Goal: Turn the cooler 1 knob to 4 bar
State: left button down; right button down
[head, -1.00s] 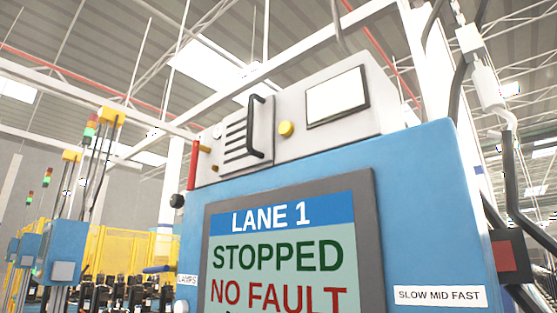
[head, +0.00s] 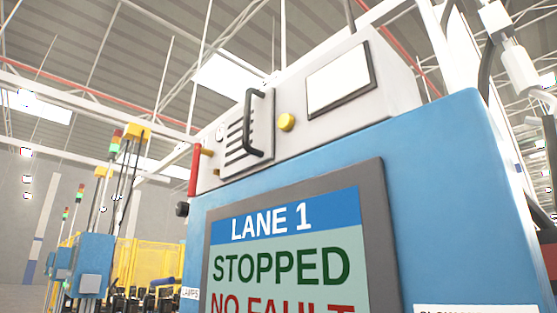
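No knob labelled cooler 1 and no bar scale can be read in the head view. A small round gauge-like disc (head: 220,133) is at the panel's upper left. A dark round knob (head: 182,209) sticks out at the cabinet's left edge. Neither gripper shows.
The cabinet's screen (head: 284,266) reads LANE 1, STOPPED, NO FAULT. Yellow fencing (head: 150,262), blue posts (head: 92,262) and stack lights (head: 115,143) stand behind at left. Labels at the bottom are cut off.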

aim_at(182, 208)
jog(key=i+j, duration=0.3)
jog(key=j, duration=0.15)
jog(key=i+j+u, duration=0.15)
jog(key=i+j, duration=0.15)
jog(key=j, duration=0.2)
